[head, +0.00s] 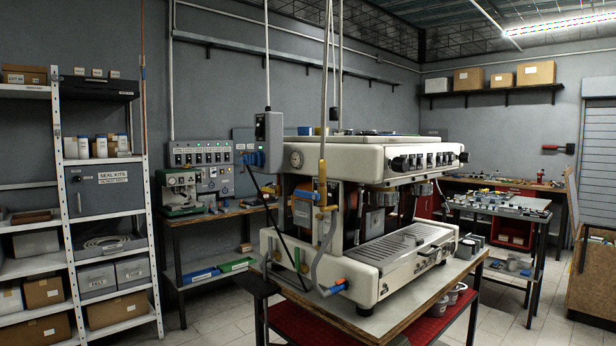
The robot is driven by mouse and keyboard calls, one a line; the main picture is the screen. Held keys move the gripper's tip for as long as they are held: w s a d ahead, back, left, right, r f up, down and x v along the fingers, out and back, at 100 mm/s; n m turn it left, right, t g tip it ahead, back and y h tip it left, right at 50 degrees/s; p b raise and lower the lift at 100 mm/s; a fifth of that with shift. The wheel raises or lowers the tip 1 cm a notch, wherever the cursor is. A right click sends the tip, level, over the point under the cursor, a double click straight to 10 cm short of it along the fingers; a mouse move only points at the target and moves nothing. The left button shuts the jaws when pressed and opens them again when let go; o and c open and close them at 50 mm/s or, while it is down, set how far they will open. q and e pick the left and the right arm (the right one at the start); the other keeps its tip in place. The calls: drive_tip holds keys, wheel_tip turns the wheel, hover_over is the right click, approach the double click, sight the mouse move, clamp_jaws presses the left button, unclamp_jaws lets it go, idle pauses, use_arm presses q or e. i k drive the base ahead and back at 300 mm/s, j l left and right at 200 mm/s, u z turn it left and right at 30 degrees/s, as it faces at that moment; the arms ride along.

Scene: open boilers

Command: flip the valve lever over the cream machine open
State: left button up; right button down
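The cream espresso machine (375,163) stands on a wooden-edged workbench (345,318) in the middle, with its side panel open. A pale pipe drops from above to a brass valve (322,188) at its left side. A short blue lever (308,196) sticks out to the left of this valve, roughly level. Another blue handle (333,288) sits on a grey hose low at the machine's near corner. I cannot tell for sure which of these is the task's lever. Neither of my grippers is in view.
A grey box (268,138) hangs on a cable at the machine's left. A white shelf rack (152,225) with boxes stands at the far left. A parts table (495,208) stands to the right. Tiled floor is open between the rack and workbench.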

sight(316, 198)
drive_tip(key=i+l+u, duration=0.1)
drive_tip(key=i+l, duration=0.35)
drive_tip(key=i, duration=0.15)
drive_tip(key=i+l+u, duration=0.1)
drive_tip(key=i+l, duration=0.4)
drive_tip(key=i, duration=0.1)
